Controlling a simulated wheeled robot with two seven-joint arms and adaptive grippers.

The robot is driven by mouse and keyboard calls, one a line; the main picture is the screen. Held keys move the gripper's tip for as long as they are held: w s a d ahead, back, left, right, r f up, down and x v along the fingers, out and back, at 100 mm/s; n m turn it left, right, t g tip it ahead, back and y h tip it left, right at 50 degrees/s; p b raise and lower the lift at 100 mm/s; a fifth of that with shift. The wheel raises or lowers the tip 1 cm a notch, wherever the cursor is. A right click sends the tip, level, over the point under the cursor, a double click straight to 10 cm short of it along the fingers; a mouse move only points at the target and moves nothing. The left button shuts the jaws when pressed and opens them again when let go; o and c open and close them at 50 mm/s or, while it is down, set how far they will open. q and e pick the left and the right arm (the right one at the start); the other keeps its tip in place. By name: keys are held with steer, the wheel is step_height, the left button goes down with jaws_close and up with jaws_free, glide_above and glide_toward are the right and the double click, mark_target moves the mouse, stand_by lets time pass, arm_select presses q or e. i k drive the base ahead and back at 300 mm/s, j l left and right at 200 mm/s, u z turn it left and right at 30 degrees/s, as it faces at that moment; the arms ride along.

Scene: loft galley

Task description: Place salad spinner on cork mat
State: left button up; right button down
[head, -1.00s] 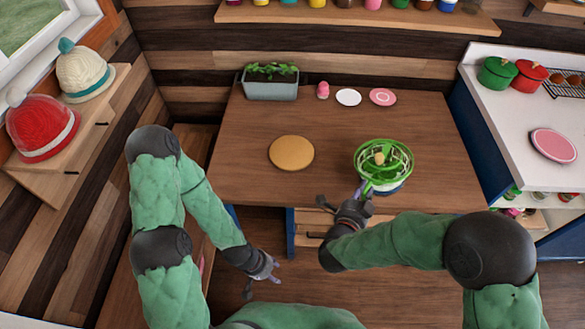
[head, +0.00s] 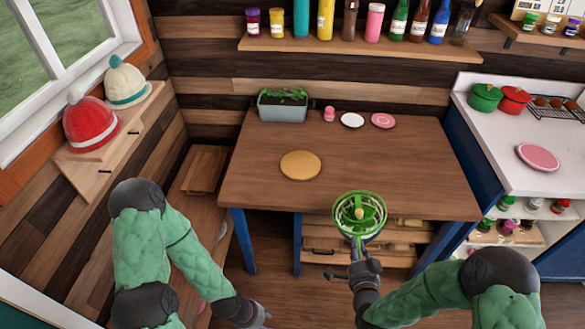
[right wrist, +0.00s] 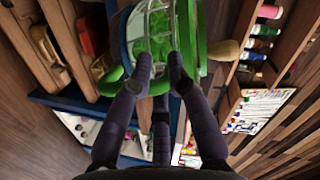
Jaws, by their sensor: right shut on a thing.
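The salad spinner (head: 360,213), green with a clear bowl and a tan knob, is held by my right gripper (head: 359,250) at the table's front edge. It overlaps that edge in the head view, and its height above the tabletop is hard to judge. In the right wrist view the gripper's dark fingers (right wrist: 160,72) press against the spinner (right wrist: 152,40). The round tan cork mat (head: 300,165) lies bare on the table, to the left of and behind the spinner. My left gripper (head: 258,315) is low at the bottom edge, partly cut off.
The wooden table (head: 400,170) is clear around the mat. A white counter (head: 490,135) stands at the right.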

mark_target(301, 163)
steer(key=l+u, duration=0.1)
steer(key=u, duration=0.3)
steer(key=i+l+u, duration=0.1)
steer(key=u, duration=0.3)
steer(key=l+u, duration=0.15)
steer(key=u, duration=0.25)
steer(key=l+u, duration=0.15)
steer(key=u, duration=0.25)
steer(key=l+u, duration=0.2)
steer(key=l, duration=0.2)
steer(key=k+l+u, duration=0.15)
steer(key=l, duration=0.2)
steer(key=l+u, duration=0.2)
steer(key=l, duration=0.15)
